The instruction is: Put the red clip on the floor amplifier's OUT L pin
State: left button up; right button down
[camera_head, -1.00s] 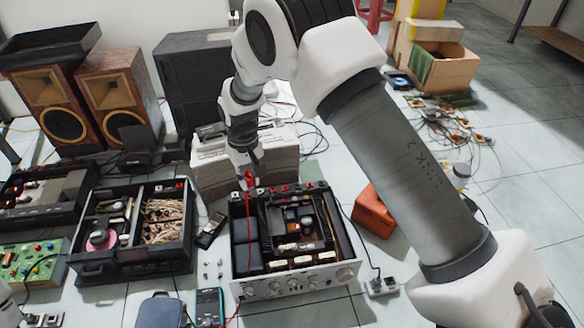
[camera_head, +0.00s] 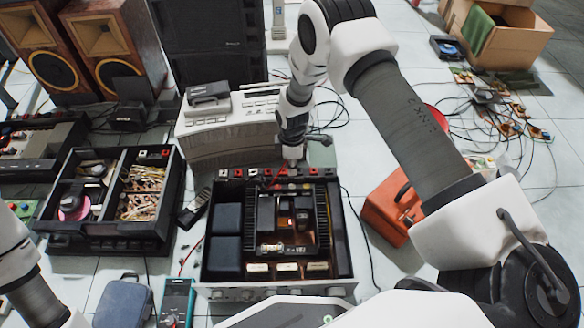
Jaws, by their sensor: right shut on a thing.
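The floor amplifier (camera_head: 345,265) is an open-topped silver-and-black unit in the middle of the floor. Red and dark terminals (camera_head: 253,173) line its far edge; their labels are too small to read, so I cannot tell which is the OUT L pin. My right gripper (camera_head: 292,163) points down at that far edge, right of its middle, and is shut on the red clip, which is mostly hidden there. I cannot tell whether the clip touches a pin. Part of a red lead (camera_head: 187,259) shows near the multimeter (camera_head: 176,298). My left arm shows at the lower left, its gripper out of view.
A pale machine (camera_head: 228,135) stands close behind the amplifier. An open black unit (camera_head: 110,200) and a dark handset (camera_head: 194,208) lie to its left. An orange case (camera_head: 392,206) is to its right. A blue pouch (camera_head: 123,301) lies in front at left.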

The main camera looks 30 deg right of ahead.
jog(key=shift+f+b, duration=2.45)
jog(key=shift+f, duration=0.4)
jog(key=shift+r+p, duration=0.1)
jog(key=shift+p, duration=0.4)
jog(key=shift+f+b, duration=0.45)
jog(key=shift+f, duration=0.35)
jog(key=c, duration=1)
grip_release()
